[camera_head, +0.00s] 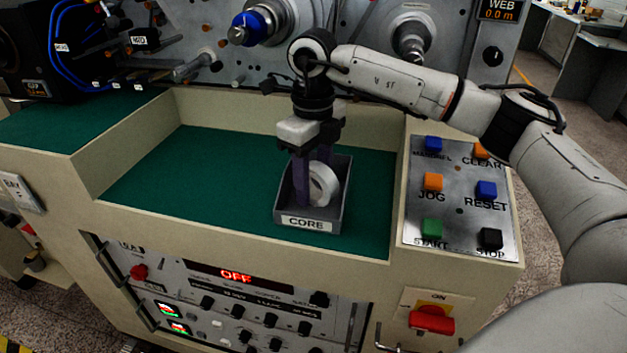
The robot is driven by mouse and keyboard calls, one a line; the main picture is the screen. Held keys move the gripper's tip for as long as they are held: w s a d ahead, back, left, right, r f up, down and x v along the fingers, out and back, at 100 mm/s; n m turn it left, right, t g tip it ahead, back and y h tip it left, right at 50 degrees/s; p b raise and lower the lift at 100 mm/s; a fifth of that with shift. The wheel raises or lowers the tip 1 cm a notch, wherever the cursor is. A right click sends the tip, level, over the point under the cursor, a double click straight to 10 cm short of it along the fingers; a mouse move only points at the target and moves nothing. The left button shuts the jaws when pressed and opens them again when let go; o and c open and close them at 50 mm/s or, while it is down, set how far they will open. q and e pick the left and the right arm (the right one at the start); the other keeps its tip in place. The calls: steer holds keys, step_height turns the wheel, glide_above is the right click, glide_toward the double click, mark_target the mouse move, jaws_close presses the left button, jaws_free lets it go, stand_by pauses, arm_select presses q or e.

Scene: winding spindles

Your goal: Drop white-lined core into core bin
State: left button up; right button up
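The grey core bin (308,225), labelled CORE, stands on the green work surface. A white ring-shaped core (325,184) is upright on its edge within the bin's outline, its hole facing right. My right gripper (309,183) points straight down into the bin, with a dark purple finger just left of the core. The other finger is partly hidden behind the core, and I cannot tell whether the fingers press on it. The core's lining and its contact with the bin floor are hard to make out. My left gripper is not in view.
The green recessed surface (170,185) left of the bin is clear, bounded by cream walls. A button panel (459,200) lies to the right. Spindles, one with a blue core (250,28), stick out from the machine face behind.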

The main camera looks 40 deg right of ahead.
steer(key=shift+r, duration=0.1)
steer(key=shift+r+p, duration=0.3)
steer(key=shift+r, duration=0.05)
step_height(320, 180, up, 11)
steer(key=shift+r, duration=0.7)
